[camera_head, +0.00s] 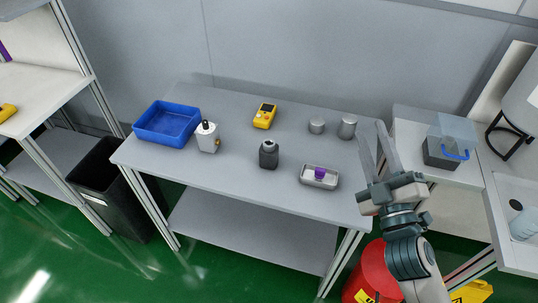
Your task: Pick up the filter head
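I cannot tell for sure which item is the filter head. A dark grey cylindrical piece with a lighter top (268,157) stands upright near the middle of the grey table. A small pale tray (307,181) holding a purple knob-like piece (321,173) lies to its right. A white housing with a black top (207,142) stands by the blue bin. My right gripper (371,131) is open and empty, at the table's right end, apart from these items. Its two long fingers point away toward the wall. My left gripper is out of view.
A black waste bin (100,185) stands left, a red container (374,270) below right. The table's front middle is clear.

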